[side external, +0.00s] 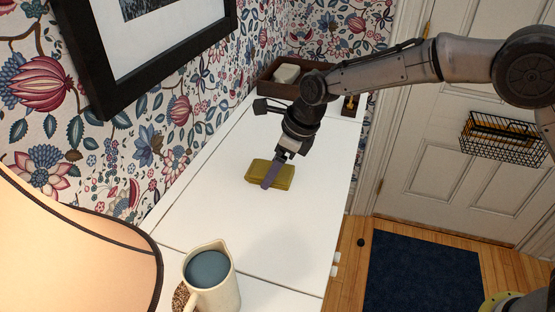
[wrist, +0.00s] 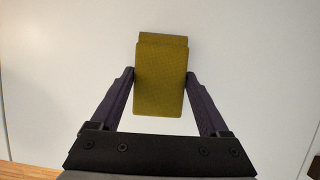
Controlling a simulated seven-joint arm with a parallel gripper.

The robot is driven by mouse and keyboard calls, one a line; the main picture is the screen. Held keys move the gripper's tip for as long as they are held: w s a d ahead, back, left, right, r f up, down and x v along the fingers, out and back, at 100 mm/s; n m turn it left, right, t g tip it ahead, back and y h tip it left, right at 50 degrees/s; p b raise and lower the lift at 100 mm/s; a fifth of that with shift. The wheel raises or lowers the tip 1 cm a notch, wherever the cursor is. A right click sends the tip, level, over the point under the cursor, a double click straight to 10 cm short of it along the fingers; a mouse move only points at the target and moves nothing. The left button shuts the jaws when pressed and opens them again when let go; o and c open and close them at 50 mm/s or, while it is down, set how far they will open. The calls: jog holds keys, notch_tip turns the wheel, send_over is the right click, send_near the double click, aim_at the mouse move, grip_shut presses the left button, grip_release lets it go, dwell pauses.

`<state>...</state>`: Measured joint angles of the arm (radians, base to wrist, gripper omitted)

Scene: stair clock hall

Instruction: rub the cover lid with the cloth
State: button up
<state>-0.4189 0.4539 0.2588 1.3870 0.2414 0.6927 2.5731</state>
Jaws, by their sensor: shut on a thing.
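The cloth is a folded olive-yellow pad (side external: 285,181), over the middle of the white top in the side external view. It also fills the centre of the wrist view (wrist: 160,85). My gripper (side external: 271,174) points down, its purple fingers closed on the pad's two sides; both fingers show in the wrist view (wrist: 161,78). The pad lies flat on or just above the white surface; I cannot tell if it touches. The cover lid appears to be the large white panel (side external: 210,215) under it, bounded by thin seams, also behind the pad in the wrist view (wrist: 70,60).
A cream pitcher (side external: 226,290) with blue-grey contents stands at the near end, beside a lampshade (side external: 80,250). A brown wooden tray (side external: 273,90) holding a pale block (side external: 287,74) sits at the far end. Patterned wall runs along the left. The panel around the pad is clear.

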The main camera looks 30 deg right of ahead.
jog(key=shift+s+a, duration=0.3)
jog(key=shift+s, duration=0.05)
jog(key=shift+w+r, duration=0.1)
jog(key=shift+r, duration=3.95)
